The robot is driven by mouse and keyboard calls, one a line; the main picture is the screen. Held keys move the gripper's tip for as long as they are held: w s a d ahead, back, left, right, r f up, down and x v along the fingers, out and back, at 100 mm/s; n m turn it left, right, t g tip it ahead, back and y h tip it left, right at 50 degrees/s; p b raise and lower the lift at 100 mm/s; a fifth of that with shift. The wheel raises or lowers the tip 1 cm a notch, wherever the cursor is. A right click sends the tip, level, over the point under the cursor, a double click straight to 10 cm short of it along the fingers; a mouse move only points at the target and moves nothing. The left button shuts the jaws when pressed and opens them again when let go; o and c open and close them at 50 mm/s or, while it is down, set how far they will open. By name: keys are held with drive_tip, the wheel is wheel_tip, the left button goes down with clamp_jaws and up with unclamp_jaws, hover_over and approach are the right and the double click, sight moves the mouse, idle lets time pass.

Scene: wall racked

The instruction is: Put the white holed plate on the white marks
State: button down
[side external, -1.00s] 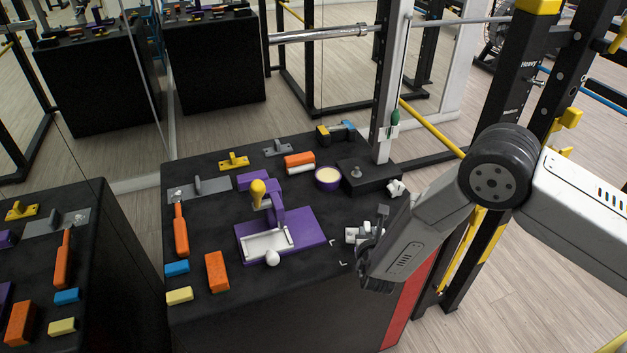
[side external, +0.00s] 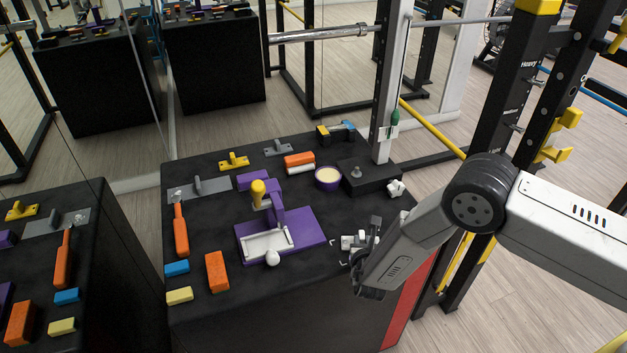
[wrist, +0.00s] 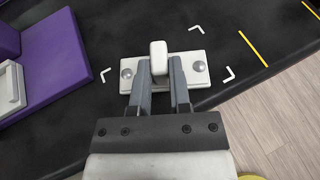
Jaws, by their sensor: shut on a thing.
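My gripper (wrist: 161,68) is shut on this block. White corner marks show on the black top at the left (wrist: 105,75), far side (wrist: 196,28) and right (wrist: 229,74). The plate lies between them in this view, slightly tilted to them. In the side view my gripper (side external: 368,250) partly hides the plate (side external: 348,242), close over the black top. I cannot tell whether it touches.
A purple press with a white tray (side external: 268,243) and yellow knob stands left of the plate. Orange, blue and yellow blocks lie farther left. A purple bowl (side external: 327,178) and black box (side external: 370,178) stand behind. The bench's right edge is close to my gripper.

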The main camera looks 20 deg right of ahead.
drive_tip(key=shift+f, duration=0.15)
drive_tip(key=c, duration=0.6)
unclamp_jaws()
drive_tip(key=v, duration=1.2)
drive_tip(key=shift+r, duration=0.25)
